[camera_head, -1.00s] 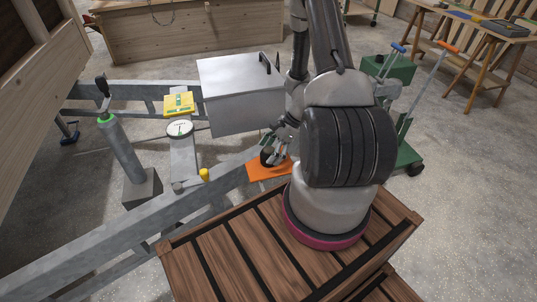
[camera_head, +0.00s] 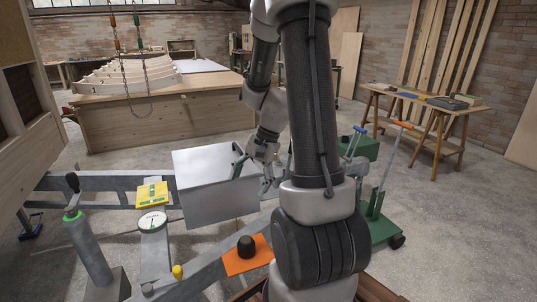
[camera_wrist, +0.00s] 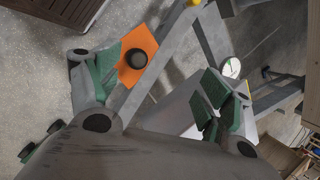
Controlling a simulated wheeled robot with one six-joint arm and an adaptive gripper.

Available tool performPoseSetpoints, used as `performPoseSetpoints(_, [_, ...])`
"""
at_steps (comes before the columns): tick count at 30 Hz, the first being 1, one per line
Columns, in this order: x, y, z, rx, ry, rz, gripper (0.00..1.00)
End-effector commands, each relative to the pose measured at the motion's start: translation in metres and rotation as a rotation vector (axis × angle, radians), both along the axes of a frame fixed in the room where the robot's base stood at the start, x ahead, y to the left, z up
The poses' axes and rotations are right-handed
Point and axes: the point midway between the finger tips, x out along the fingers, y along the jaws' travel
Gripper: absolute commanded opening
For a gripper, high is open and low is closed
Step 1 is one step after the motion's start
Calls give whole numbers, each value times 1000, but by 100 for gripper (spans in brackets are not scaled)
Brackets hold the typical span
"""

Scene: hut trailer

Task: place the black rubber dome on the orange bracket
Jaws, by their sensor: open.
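The black rubber dome (camera_head: 246,246) stands upright on the orange bracket (camera_head: 235,266), which lies on the grey metal beam. In the wrist view the dome (camera_wrist: 136,58) rests on the orange bracket (camera_wrist: 143,38) between my finger pads, some distance beyond them. My gripper (camera_head: 258,172) is open and empty, raised above and behind the bracket, by the grey metal box. In the wrist view its two green-padded fingers (camera_wrist: 155,82) are spread wide and do not touch the dome.
The grey metal box (camera_head: 217,205) stands close to my gripper. A grey cylinder (camera_head: 90,247) stands at far left. A green cart (camera_head: 375,215) stands at right.

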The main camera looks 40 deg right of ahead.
Motion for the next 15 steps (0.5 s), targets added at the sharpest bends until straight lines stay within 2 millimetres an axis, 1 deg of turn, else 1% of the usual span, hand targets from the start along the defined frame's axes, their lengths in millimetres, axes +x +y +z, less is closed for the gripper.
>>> performPoseSetpoints(1, [-8,10,26,-45,-48,97,79])
performPoseSetpoints(3, [-22,21,57,-109,-107,235,79])
performPoseSetpoints(6, [-46,35,95,-207,-187,424,79])
performPoseSetpoints(9, [-74,44,127,-310,-266,603,79])
performPoseSetpoints(12, [-101,48,150,-410,-335,761,79])
performPoseSetpoints(15, [-122,48,165,-499,-392,882,79])
